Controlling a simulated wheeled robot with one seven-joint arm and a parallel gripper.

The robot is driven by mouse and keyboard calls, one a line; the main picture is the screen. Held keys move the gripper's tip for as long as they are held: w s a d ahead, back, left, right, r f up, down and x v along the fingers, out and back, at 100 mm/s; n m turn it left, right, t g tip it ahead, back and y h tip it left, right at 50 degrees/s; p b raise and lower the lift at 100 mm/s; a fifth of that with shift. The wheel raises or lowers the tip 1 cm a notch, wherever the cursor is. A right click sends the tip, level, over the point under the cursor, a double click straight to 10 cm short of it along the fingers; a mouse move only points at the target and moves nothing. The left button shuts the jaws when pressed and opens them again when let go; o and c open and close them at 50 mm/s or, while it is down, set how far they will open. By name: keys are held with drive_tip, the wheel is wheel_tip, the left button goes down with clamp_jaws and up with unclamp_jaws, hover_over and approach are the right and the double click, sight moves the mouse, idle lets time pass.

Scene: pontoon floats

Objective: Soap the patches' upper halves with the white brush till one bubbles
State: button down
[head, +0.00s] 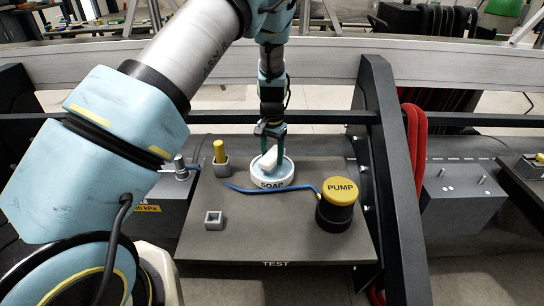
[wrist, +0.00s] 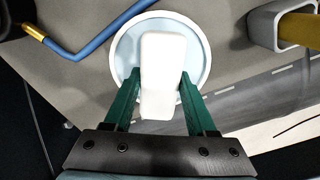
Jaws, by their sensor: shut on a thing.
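My gripper (head: 271,132) points down over the round white soap dish (head: 272,183), marked SOAP, on the dark board. It is shut on the white brush (head: 269,159), a pale block, with one green finger on each side. In the wrist view the brush (wrist: 163,55) lies between the fingers (wrist: 160,80) and covers the middle of the dish (wrist: 121,52). Whether the brush touches the soap is hard to tell. I cannot make out the patches for certain in either view. No bubbles show.
A black pump (head: 334,216) with a yellow PUMP top stands right of the dish. A blue hose (head: 300,187) runs across the board (head: 265,235). A yellow peg (head: 219,152) stands in a square holder; another holder (head: 214,220) is empty. A dark post (head: 388,180) rises at right.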

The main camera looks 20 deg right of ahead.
sight(272, 154)
drive_tip(key=shift+r+p, duration=1.55)
drive_tip(key=shift+r, duration=1.3)
drive_tip(key=shift+f, duration=0.1)
